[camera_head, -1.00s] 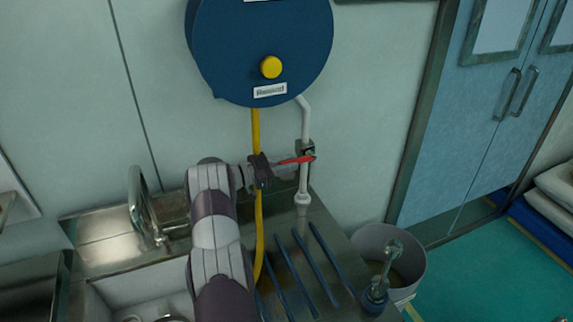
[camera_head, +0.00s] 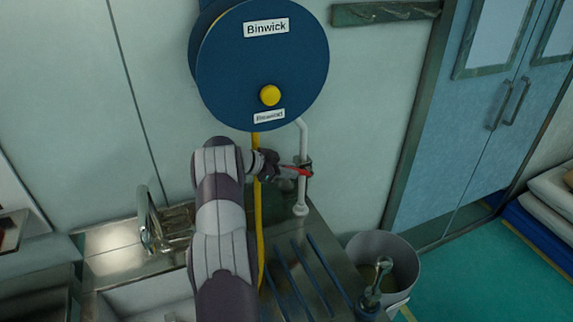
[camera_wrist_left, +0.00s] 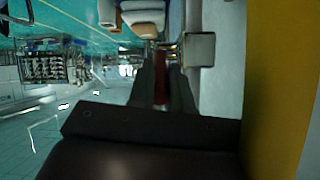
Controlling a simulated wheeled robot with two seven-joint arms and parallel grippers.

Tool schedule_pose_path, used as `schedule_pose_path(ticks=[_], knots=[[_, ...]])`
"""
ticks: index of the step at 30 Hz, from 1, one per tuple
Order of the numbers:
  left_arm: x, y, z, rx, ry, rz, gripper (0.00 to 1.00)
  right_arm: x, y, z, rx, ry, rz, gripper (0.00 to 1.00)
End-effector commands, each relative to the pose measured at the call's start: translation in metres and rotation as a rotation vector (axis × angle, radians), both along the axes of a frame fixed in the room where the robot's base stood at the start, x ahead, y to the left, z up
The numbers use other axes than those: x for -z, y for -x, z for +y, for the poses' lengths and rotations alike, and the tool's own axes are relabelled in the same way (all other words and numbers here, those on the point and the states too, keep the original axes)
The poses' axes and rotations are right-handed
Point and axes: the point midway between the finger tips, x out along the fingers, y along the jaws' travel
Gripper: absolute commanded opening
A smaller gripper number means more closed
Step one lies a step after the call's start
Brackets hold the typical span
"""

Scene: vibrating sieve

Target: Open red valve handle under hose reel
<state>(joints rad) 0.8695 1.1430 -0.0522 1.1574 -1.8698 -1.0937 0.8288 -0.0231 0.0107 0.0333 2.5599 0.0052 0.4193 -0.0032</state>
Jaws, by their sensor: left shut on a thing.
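The blue hose reel (camera_head: 225,70) with a yellow knob hangs on the wall. Under it a white pipe (camera_head: 301,196) runs down to the counter and carries the valve with the red handle (camera_head: 301,171). My left gripper (camera_head: 287,170) reaches in from the left and is shut on the red handle. Only the handle's end by the pipe shows in the head view. In the left wrist view, the red handle (camera_wrist_left: 161,88) lies between the two dark fingers. My right gripper is not in view.
The yellow hose (camera_head: 259,222) hangs from the reel close beside my left wrist; it fills the right edge of the left wrist view. Below are a metal sink with a tap (camera_head: 147,222) and a ribbed drainboard (camera_head: 311,262). A bucket (camera_head: 400,262) stands at the right.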

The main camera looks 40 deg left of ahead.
Motion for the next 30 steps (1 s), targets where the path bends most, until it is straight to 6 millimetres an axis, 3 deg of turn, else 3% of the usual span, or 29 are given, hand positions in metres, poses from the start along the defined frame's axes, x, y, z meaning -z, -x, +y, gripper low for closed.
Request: schedule_pose_path(ticks=[1, 6, 23, 24, 25, 30], knots=[[-0.007, -0.001, -0.001, 0.001, -0.01, 0.021, 0.0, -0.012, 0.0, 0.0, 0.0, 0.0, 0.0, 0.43], [-0.008, -0.003, -0.002, 0.001, -0.035, 0.071, 0.0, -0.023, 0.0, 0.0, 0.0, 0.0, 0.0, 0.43], [-0.007, -0.004, -0.003, 0.001, -0.049, 0.096, 0.0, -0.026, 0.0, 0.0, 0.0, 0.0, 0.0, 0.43], [-0.007, -0.004, -0.003, 0.001, -0.049, 0.096, 0.32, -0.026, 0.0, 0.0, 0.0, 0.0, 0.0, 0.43], [-0.007, -0.004, -0.003, 0.001, -0.049, 0.096, 0.42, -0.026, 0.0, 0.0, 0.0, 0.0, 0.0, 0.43], [-0.007, -0.004, -0.002, 0.001, -0.048, 0.095, 0.44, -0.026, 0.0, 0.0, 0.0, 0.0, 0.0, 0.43]])
